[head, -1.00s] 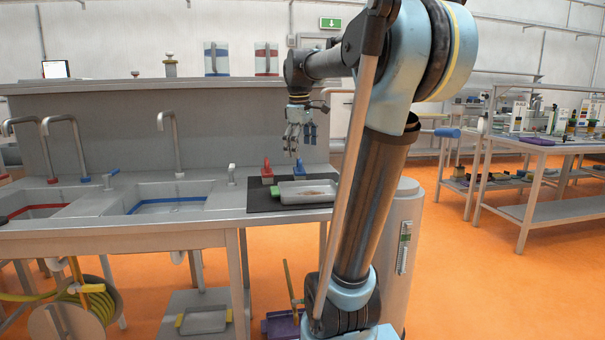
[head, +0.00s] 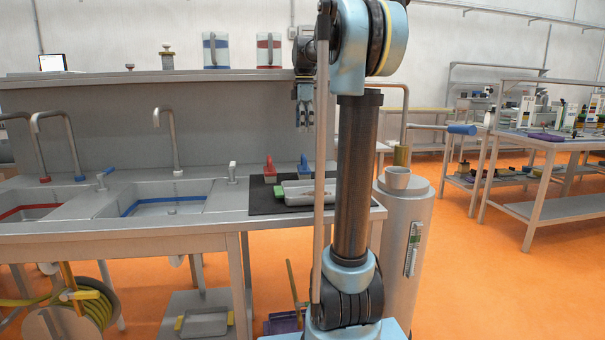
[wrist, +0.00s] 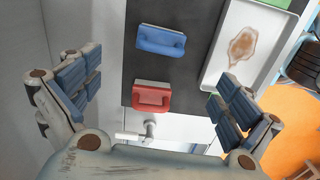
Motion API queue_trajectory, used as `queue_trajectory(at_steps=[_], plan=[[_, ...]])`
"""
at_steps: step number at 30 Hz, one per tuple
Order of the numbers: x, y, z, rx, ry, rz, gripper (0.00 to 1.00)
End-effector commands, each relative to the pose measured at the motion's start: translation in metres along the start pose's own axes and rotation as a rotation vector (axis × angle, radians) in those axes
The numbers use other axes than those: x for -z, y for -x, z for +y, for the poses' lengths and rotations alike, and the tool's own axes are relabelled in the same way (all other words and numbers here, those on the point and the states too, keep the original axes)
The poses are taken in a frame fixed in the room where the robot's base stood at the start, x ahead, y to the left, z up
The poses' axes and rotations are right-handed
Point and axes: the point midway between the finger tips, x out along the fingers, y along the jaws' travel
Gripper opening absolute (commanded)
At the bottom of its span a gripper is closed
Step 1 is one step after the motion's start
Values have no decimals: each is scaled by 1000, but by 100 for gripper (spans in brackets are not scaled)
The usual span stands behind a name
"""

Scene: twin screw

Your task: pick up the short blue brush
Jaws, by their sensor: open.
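The short blue brush (head: 304,168) stands on the dark mat (head: 262,204) on the steel counter, right of a red brush (head: 269,170). In the wrist view, the blue brush (wrist: 161,41) lies near the top middle, above the red brush (wrist: 151,97). My gripper (head: 304,112) hangs fingers down above the mat, clear of both brushes. In the wrist view, my gripper (wrist: 154,82) is open and empty, fingers spread wide at left and right. The blue brush is fully visible there.
A grey tray (head: 299,200) with a brown stain and green end lies in front of the brushes. It shows at the right in the wrist view (wrist: 216,76). Behind stands a wall with a shelf (head: 130,80). A tap (wrist: 148,130) lies below the red brush.

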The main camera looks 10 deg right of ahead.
Motion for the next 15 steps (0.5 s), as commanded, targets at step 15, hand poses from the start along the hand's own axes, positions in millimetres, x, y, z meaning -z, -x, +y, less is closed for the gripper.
queue_trajectory(at_steps=[15], plan=[[-2, -74, 0, -1, -4, 0, 98]])
